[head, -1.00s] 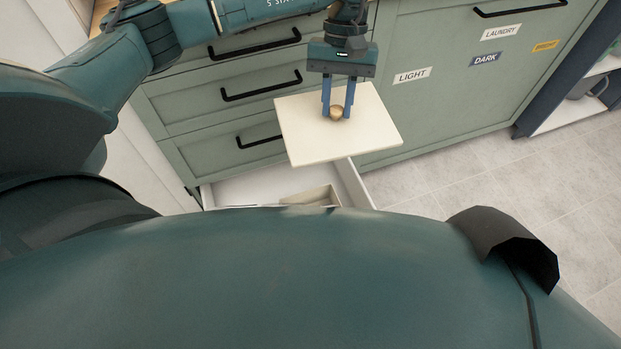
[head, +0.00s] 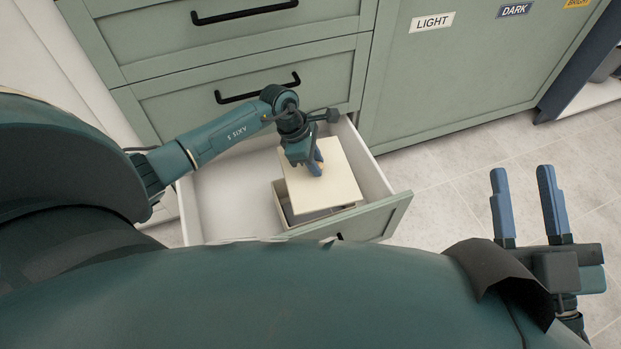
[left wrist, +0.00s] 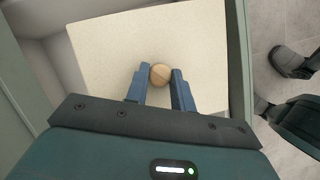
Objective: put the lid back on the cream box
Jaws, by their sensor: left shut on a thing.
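The cream lid (head: 338,182) is a flat square plate with a round wooden knob (left wrist: 161,73). My left gripper (head: 316,166) is shut on the knob, and the lid also shows in the left wrist view (left wrist: 110,60). The cream box (head: 292,218) stands in the open bottom drawer. The lid is over the box and hides most of it; a dark gap shows below the lid at the front and left. I cannot tell whether the lid touches the rim. My right gripper (head: 527,205) is open and empty over the floor at the right.
The open drawer (head: 232,192) has bare floor left of the box, and its green front (head: 396,215) is at the lower right. Closed drawers with black handles (head: 258,88) are behind. A cabinet door with labels (head: 432,22) stands at the right. The tiled floor (head: 450,180) is clear.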

